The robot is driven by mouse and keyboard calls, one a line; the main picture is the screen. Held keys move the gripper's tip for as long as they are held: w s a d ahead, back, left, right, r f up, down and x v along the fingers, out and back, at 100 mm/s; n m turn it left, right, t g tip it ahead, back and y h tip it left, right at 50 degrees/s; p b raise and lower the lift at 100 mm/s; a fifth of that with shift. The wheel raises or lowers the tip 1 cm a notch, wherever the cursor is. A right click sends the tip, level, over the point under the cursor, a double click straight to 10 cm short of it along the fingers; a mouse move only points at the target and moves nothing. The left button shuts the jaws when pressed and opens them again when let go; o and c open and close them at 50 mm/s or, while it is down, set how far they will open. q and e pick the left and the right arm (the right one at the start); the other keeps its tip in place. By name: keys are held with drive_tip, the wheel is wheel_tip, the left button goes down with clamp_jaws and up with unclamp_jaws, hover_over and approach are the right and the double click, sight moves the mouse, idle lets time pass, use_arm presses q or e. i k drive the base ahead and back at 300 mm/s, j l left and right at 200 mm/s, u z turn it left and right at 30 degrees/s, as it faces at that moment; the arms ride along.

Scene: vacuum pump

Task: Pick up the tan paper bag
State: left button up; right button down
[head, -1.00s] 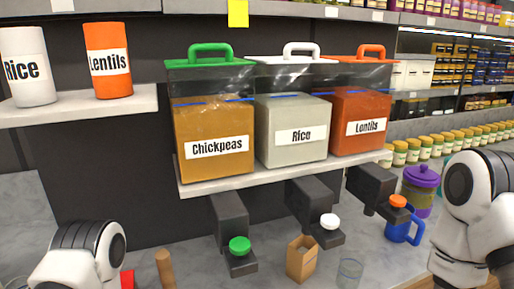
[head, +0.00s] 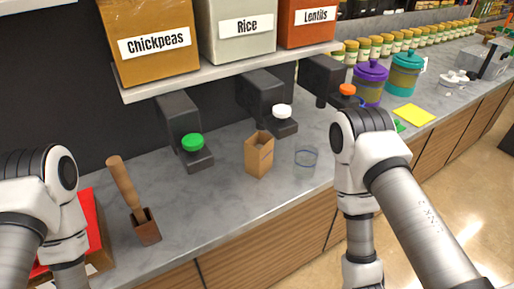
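The tan paper bag (head: 259,154) stands upright and open-topped on the grey marble counter (head: 215,205), below the dispenser with the white knob. My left arm comes in at the left edge and my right arm at the right. Neither arm touches the bag. Both grippers are outside the picture or hidden by the arm links, so their fingers do not show.
Dispensers with green (head: 192,143), white (head: 281,112) and orange (head: 347,90) knobs overhang the counter. A wooden-handled tool in a brown block (head: 146,229) and a red box (head: 97,240) are at left.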

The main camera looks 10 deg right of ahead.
sight(259, 149)
drive_tip(key=i+l+z, duration=0.1)
drive_tip(key=l+z, duration=0.3)
drive_tip(key=l, duration=1.25)
